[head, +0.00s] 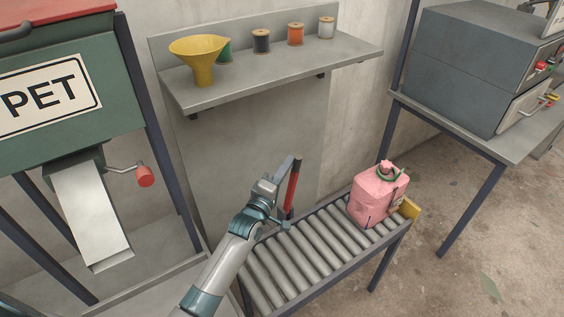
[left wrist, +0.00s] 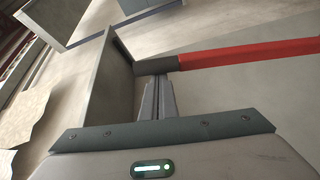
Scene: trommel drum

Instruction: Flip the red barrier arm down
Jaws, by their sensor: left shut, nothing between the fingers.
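The red barrier arm (head: 291,190) stands nearly upright at the left end of the roller conveyor, with dark ends. My left gripper (head: 283,223) is beside its lower part in the head view. In the left wrist view the red bar (left wrist: 250,54) runs off to the right from a dark grey end piece (left wrist: 157,66). The left fingers (left wrist: 157,100) are shut and empty, with their tips close to that end piece. I cannot tell whether they touch it. My right gripper is not in view.
A pink container (head: 376,196) sits on the roller conveyor (head: 300,255), near a yellow end stop (head: 409,209). A wall shelf (head: 280,72) holds a yellow funnel (head: 199,58) and several spools. A green PET machine (head: 70,90) stands left, a grey cabinet (head: 470,65) right.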

